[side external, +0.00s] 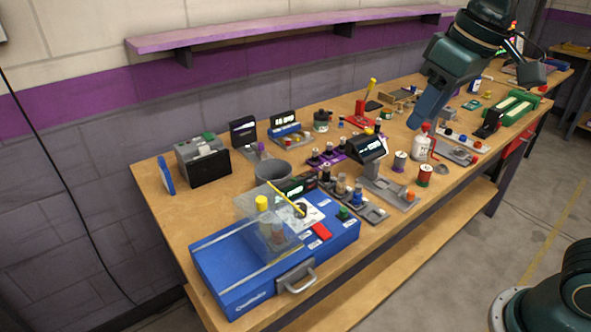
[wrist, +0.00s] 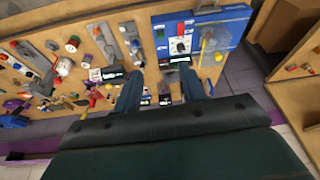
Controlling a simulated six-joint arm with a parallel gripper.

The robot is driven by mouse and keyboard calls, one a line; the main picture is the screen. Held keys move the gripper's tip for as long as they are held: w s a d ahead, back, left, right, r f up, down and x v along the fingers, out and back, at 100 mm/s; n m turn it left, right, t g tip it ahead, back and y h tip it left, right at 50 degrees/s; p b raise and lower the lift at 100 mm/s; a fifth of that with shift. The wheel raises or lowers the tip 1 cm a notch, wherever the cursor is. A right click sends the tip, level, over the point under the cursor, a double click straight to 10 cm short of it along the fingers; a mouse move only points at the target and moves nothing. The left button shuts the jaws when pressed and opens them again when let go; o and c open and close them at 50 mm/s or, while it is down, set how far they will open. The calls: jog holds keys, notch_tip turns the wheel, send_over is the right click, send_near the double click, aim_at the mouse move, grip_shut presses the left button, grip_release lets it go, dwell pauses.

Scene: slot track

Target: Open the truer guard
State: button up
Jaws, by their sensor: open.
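A long blue machine (side external: 226,259) lies at the near left end of the bench. A thin yellow rod (side external: 287,199) slants beside the guard. A grey handle (side external: 297,277) is on the machine's front, and a red switch (side external: 321,231) is on top. My gripper (wrist: 160,84) is open and empty, high above the bench's far half, well away from the machine.
Many small fixtures crowd the bench (side external: 150,180) between my gripper and the machine. A grey bowl (side external: 272,172), a dark tilted display (side external: 368,149), and a white bottle (side external: 421,142) stand up among them. A purple shelf (side external: 290,29) runs along the wall.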

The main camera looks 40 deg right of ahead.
jog(key=w+a+n+g, duration=0.1)
jog(key=w+a+g, duration=0.1)
jog(key=w+a, duration=0.7)
jog(key=n+g, duration=0.1)
jog(key=g, duration=0.1)
send_over(260, 199)
jog(key=shift+h, duration=0.3)
notch_tip(260, 199, down, 5)
jog(key=shift+r, duration=0.15)
notch_tip(260, 199, down, 14)
jog(key=shift+r, duration=0.1)
grip_shut()
